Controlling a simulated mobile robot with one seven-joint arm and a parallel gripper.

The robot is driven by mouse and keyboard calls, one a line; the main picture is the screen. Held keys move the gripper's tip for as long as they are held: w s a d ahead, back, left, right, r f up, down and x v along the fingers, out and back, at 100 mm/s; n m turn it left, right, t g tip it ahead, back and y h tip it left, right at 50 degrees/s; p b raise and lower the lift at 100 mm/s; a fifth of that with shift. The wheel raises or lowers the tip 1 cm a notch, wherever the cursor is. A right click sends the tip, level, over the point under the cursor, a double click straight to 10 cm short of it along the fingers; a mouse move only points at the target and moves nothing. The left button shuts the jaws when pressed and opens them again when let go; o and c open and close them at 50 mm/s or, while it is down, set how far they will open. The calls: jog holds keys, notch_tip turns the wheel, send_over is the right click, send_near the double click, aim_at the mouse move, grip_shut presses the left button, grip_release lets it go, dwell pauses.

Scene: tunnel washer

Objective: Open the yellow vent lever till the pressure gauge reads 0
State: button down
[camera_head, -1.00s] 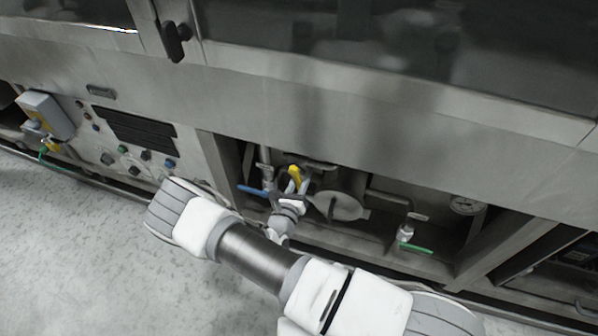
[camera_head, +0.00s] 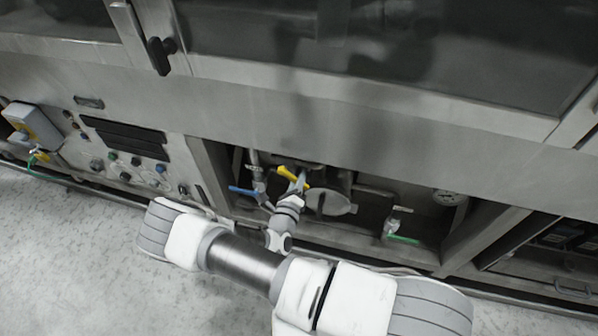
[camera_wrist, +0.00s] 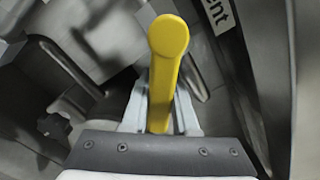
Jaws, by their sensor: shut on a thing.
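The yellow vent lever (camera_head: 288,174) is inside the open bay under the machine, tilted from upper left to lower right in the head view. My gripper (camera_head: 300,184) is at the lever. In the wrist view the lever (camera_wrist: 164,75) runs down between the two grey fingers of my gripper (camera_wrist: 159,108), which are shut on it. A label ending in "nt" (camera_wrist: 217,12) shows beside it. The round pressure gauge (camera_head: 449,198) is at the bay's right; its needle is too small to read.
A blue lever (camera_head: 243,190) is left of the yellow one. A green lever (camera_head: 404,239) and a round metal cover (camera_head: 328,202) are to the right. The bay's frame post (camera_head: 208,172) stands at left. A control panel (camera_head: 128,155) is further left. The floor (camera_head: 70,260) is clear.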

jog(key=shift+d, duration=0.1)
dwell(0.3)
jog(key=c, duration=0.7)
grip_release()
jog(key=p+v, duration=0.2)
jog(key=v, duration=1.5)
jog(key=shift+s+r, duration=0.1)
jog(key=shift+s, duration=0.15)
